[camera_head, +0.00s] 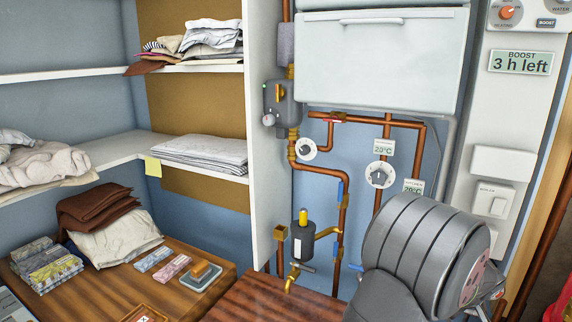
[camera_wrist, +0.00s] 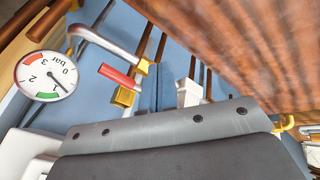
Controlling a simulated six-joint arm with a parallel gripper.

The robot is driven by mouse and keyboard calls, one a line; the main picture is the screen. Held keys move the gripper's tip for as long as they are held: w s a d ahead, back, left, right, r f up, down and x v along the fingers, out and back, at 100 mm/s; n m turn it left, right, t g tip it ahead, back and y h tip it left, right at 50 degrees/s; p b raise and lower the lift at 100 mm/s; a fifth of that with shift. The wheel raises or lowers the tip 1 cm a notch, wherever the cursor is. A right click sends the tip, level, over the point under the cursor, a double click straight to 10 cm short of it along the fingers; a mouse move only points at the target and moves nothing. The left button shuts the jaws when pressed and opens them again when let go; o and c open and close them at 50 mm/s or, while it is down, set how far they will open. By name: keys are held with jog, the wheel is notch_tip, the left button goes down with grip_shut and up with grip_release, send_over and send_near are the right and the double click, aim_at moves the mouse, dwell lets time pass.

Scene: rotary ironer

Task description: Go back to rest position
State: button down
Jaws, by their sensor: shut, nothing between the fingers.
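My gripper (camera_wrist: 158,88) shows in the wrist view as two blue-grey fingers side by side, shut and empty. Its dark grey body with black bolts fills the bottom of that view. Behind the fingers are a red-handled valve (camera_wrist: 119,76) and pipes on a blue wall; I cannot tell the exact gap to them. In the head view a large grey ribbed shape, which looks like part of my arm, covers the lower right. The fingers cannot be made out there.
A pressure gauge (camera_wrist: 46,76) is left in the wrist view, a wooden surface (camera_wrist: 235,45) upper right. In the head view, copper pipes (camera_head: 318,167) with valves run below a white cabinet (camera_head: 381,62). Linen shelves (camera_head: 110,150) and a wooden counter (camera_head: 215,270) stand left.

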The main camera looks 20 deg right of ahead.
jog(key=shift+w+a+m+g+h, duration=0.15)
jog(key=shift+w+m+g+h, duration=0.6)
jog(key=shift+m, duration=0.8)
jog(key=shift+w+a+m+g+h, duration=0.15)
jog(key=shift+w+m+g+h, duration=0.55)
jog(key=shift+m, duration=0.9)
jog(key=shift+w+a+m+g+h, duration=0.15)
jog(key=shift+w+m+g+h, duration=0.25)
jog(key=shift+w+m, duration=0.85)
jog(key=shift+s+m, duration=0.25)
jog(key=shift+m, duration=0.25)
jog(key=shift+s, duration=0.1)
